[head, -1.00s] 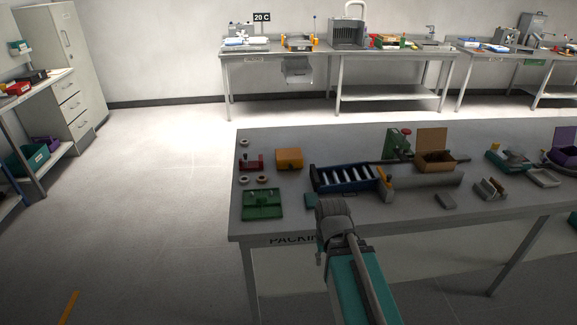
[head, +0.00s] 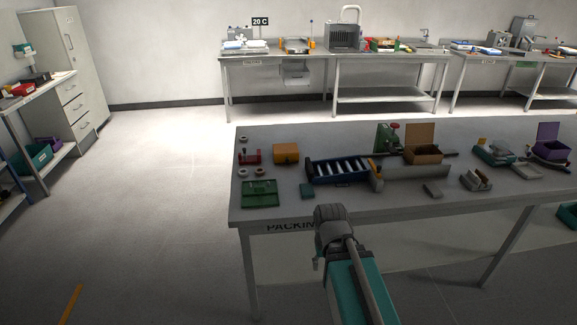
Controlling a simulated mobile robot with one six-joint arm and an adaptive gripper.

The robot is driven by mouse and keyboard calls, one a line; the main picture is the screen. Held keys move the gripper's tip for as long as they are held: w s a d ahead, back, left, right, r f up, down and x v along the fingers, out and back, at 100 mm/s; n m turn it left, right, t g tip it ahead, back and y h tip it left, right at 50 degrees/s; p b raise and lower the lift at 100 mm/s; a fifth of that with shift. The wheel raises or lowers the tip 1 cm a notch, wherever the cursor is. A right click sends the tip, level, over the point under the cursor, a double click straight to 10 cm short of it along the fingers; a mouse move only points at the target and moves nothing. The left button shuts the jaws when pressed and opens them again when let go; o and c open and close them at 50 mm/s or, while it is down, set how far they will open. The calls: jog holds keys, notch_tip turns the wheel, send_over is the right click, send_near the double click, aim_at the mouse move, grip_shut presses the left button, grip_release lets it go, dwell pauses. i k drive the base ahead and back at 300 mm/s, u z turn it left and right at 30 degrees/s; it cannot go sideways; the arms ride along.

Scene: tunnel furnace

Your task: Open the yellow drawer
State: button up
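I see no drawer that is clearly yellow. A small orange-yellow box (head: 286,153) sits on the near left part of the packing table (head: 330,205), and I cannot tell whether it has a drawer. My arm, teal with a grey end, reaches up from the bottom of the head view in front of the table's front edge. Its end hides part of that edge and of the "PACKING" lettering. I cannot make out my gripper's fingers, and nothing held shows.
On the table are a green tray (head: 260,194), a blue roller rack (head: 338,172), a brown open box (head: 423,152) and a purple box (head: 548,142). A grey cabinet with drawers (head: 74,95) stands at far left. Floor left of the table is clear.

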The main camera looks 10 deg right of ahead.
aim_at(291, 157)
jog(key=k, duration=0.35)
jog(key=u, duration=0.2)
jog(key=i, duration=1.4)
jog(key=z, duration=0.2)
